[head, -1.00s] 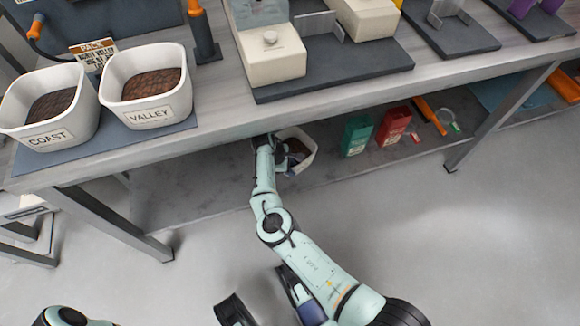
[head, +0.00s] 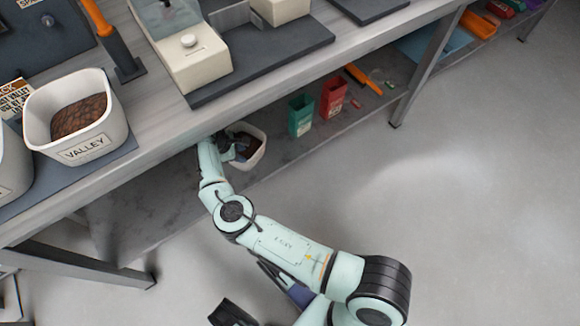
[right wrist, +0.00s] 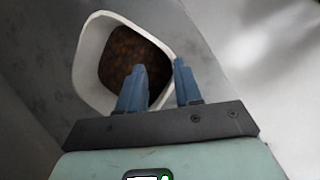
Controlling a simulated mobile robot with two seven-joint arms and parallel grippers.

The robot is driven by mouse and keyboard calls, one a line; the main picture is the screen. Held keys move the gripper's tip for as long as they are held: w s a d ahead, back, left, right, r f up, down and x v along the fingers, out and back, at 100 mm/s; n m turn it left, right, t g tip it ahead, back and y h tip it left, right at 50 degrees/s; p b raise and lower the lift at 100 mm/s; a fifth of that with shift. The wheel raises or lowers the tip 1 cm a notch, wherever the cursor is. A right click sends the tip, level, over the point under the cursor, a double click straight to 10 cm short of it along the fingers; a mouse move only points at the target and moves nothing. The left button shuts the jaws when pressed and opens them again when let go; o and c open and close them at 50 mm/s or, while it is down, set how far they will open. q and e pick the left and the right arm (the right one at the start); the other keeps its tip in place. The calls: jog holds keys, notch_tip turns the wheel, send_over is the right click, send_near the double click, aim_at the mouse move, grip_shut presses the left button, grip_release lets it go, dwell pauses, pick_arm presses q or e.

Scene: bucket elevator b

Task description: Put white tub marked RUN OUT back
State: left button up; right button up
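A white tub (head: 262,152) with brown contents stands on the low shelf under the bench. No marking can be read on it. My right arm reaches under the bench edge to it. My right gripper (head: 227,148) is at the tub's left side, partly hidden by the arm. In the right wrist view, the gripper (right wrist: 160,66) has its two blue fingers apart. The left finger is over the inside of the tub (right wrist: 88,62), the right one at or just beyond its rim. I cannot tell whether they touch it.
White tub VALLEY (head: 112,97) stands on the bench top, with another tub (head: 12,165) cut off beside it. A green container (head: 301,115) and a red container (head: 333,97) stand on the shelf right of the tub. A bench leg (head: 425,80) is farther right. Open floor lies in front.

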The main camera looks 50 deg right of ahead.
jog(key=s+d+f+m+g, duration=0.1)
jog(key=s+d+f+m, duration=0.35)
jog(key=s+d, duration=0.55)
jog(key=s+d+f+m+g, duration=0.1)
jog(key=s+d+f+m, duration=0.35)
jog(key=s+d, duration=0.55)
jog(key=s+a+f+m+g+y, duration=0.1)
jog(key=s+a+f+m, duration=0.15)
jog(key=s, duration=0.35)
jog(key=s+a+f+m, duration=0.1)
jog(key=s+f, duration=0.2)
jog(key=s, duration=0.4)
jog(key=s+a+f+m+y, duration=0.2)
jog(key=s+a, duration=0.4)
jog(key=a, duration=0.3)
jog(key=w+a+r+t+y, duration=0.1)
jog(key=a+r+t, duration=0.1)
jog(key=a, duration=0.7)
jog(key=w+a+r+t+y, duration=0.1)
jog(key=a+r+t+y, duration=0.1)
jog(key=a, duration=0.7)
jog(key=shift+w+r+y, duration=0.3)
jog(key=shift+w+r, duration=0.05)
jog(key=shift+d+m, duration=0.15)
jog(key=shift+m, duration=0.2)
